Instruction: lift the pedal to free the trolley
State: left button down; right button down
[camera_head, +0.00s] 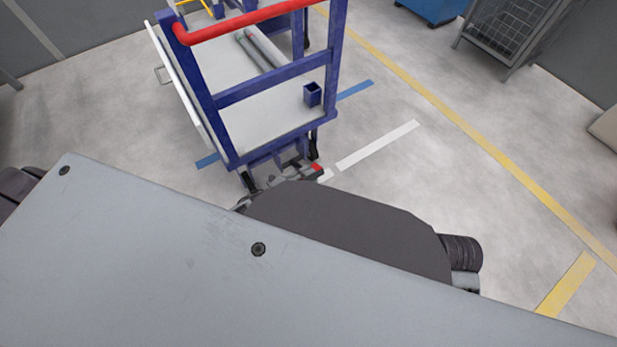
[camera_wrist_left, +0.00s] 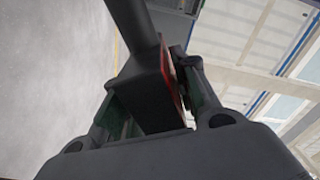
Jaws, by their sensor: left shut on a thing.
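The trolley (camera_head: 273,82) has a blue frame, a red handle bar and a white deck, and stands at the top of the head view. A red-tipped pedal (camera_head: 317,167) shows low at its near end, just beyond my grey body. My left gripper (camera_head: 287,176) is at the pedal, mostly hidden by my own body. In the left wrist view, its green-padded fingers (camera_wrist_left: 155,98) are shut on the dark pedal (camera_wrist_left: 153,88), which has a red edge. My right gripper is not in view.
Grey pipes (camera_head: 262,50) lie on the trolley's deck. A blue container (camera_head: 432,10) and a wire cage (camera_head: 503,32) stand at the upper right. The floor right of the trolley is clear, with white, blue and yellow markings.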

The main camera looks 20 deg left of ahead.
pick_arm(q)
jog(key=shift+w+a+r, duration=0.25)
jog(key=shift+a+r, duration=0.05)
jog(key=shift+r, duration=0.05)
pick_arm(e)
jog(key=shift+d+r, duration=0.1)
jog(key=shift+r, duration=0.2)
pick_arm(q)
jog(key=c, duration=1.2)
grip_release()
jog(key=shift+s, duration=0.1)
jog(key=shift+o, duration=0.2)
jog(key=shift+d, duration=0.1)
jog(key=shift+s, duration=0.15)
jog(key=shift+s+a+f, duration=0.1)
jog(key=shift+s+a, duration=0.35)
jog(key=v, duration=1)
jog(key=shift+s+a, duration=0.2)
jog(key=shift+a, duration=0.05)
